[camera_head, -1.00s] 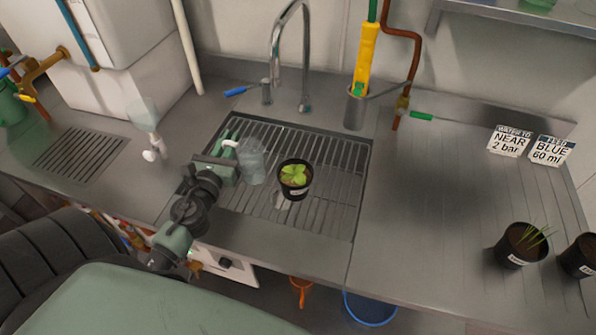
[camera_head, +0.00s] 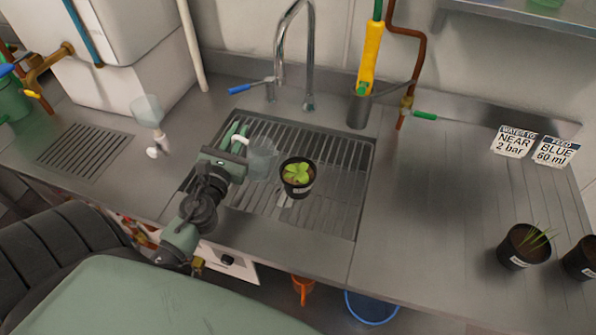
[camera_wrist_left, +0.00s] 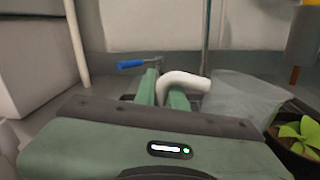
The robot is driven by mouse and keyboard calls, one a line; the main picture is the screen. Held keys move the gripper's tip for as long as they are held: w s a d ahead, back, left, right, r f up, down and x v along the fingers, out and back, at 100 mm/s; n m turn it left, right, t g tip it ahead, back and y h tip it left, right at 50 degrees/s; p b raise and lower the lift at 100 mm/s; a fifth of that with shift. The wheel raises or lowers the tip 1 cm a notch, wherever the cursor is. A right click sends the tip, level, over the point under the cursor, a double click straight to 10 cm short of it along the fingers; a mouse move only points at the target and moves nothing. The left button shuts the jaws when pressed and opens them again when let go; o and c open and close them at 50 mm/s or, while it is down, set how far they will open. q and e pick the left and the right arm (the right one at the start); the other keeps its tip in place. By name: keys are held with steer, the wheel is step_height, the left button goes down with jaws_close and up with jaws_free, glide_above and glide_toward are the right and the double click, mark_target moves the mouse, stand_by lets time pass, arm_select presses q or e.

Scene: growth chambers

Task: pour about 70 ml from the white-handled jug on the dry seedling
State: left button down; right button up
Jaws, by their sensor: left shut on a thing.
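My left gripper (camera_head: 238,142) is shut on the white handle (camera_wrist_left: 185,80) of a clear jug (camera_head: 263,157). The jug is held above the sink grate, just left of a black pot with a broad-leaved green seedling (camera_head: 297,173). The jug looks tipped toward the pot, its right side close to the leaves. I cannot make out a water stream or the level inside. In the left wrist view, the clear jug (camera_wrist_left: 240,97) is right of the fingers and the seedling (camera_wrist_left: 300,135) is at the right edge. My right gripper is not in view.
The pot stands on the slatted sink grate (camera_head: 335,190). A curved tap (camera_head: 280,45) and a yellow-handled tool in a metal holder (camera_head: 358,108) stand behind. Two more black pots (camera_head: 522,248) and two signs (camera_head: 513,142) are at right. The counter between is clear.

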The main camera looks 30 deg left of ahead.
arm_select(q)
steer(key=d+m, duration=0.1)
step_height(320, 180, up, 7)
steer(key=m+t+p, duration=0.1)
steer(key=m+p, duration=0.4)
glide_above(262, 140)
steer(key=a, duration=0.2)
steer(key=shift+w+d, duration=0.1)
steer(key=shift+d, duration=0.1)
steer(key=shift+d+m+t+h, duration=0.3)
steer(key=shift+d+m, duration=0.05)
steer(key=shift+m, duration=0.15)
steer(key=shift+d+m+b, duration=0.25)
steer(key=shift+m+b, duration=0.05)
steer(key=shift+m, duration=0.1)
steer(key=shift+w+d+r+m, duration=0.1)
steer(key=shift+d+m, duration=0.15)
steer(key=shift+m, duration=0.25)
steer(key=shift+a, duration=0.15)
steer(key=shift+d+r+m+h+p, duration=0.2)
steer(key=shift+d+r+m, duration=0.15)
steer(key=shift+m, duration=0.25)
steer(key=shift+d+r+m+h+p, duration=0.1)
steer(key=shift+d+r+m+p, duration=0.1)
steer(key=shift+r+m, duration=0.3)
stand_by(1.3)
steer(key=shift+d+f+m+t, duration=0.15)
steer(key=shift+f+m+t, duration=0.05)
steer(key=shift+m+t, duration=0.1)
stand_by(0.8)
